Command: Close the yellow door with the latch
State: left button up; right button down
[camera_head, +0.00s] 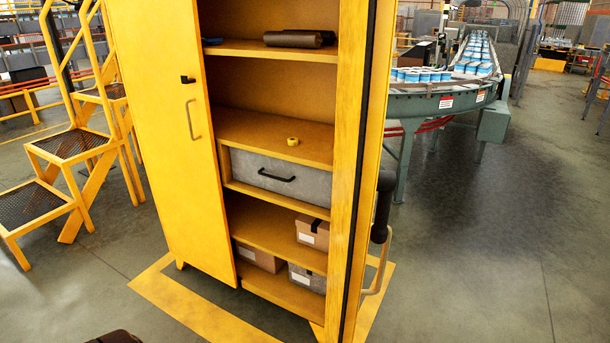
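A tall yellow cabinet stands in the middle, with its shelves exposed on the right half. The right yellow door (372,120) stands open, seen nearly edge-on and swung toward me. A black lever-like part, apparently the latch (384,205), sticks out on its right side, above a pale bar handle (378,268). No gripper can be made out; only a dark shape shows at the bottom left edge.
The shelves hold a dark roll (295,39), yellow tape (292,141), a grey drawer (275,175) and several boxes. Yellow steps (70,145) stand at left. A conveyor curve (440,100) with cans is behind at right. Open floor (480,250) lies right of the cabinet.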

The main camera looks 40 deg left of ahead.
aim_at(367, 28)
jog(key=i+l+u, duration=0.2)
jog(key=u, duration=0.25)
jog(key=i+l+u, duration=0.15)
jog(key=u, duration=0.3)
jog(key=i+l+u, duration=0.1)
jog(key=l+u, duration=0.6)
jog(key=u, duration=0.2)
jog(key=i, duration=0.05)
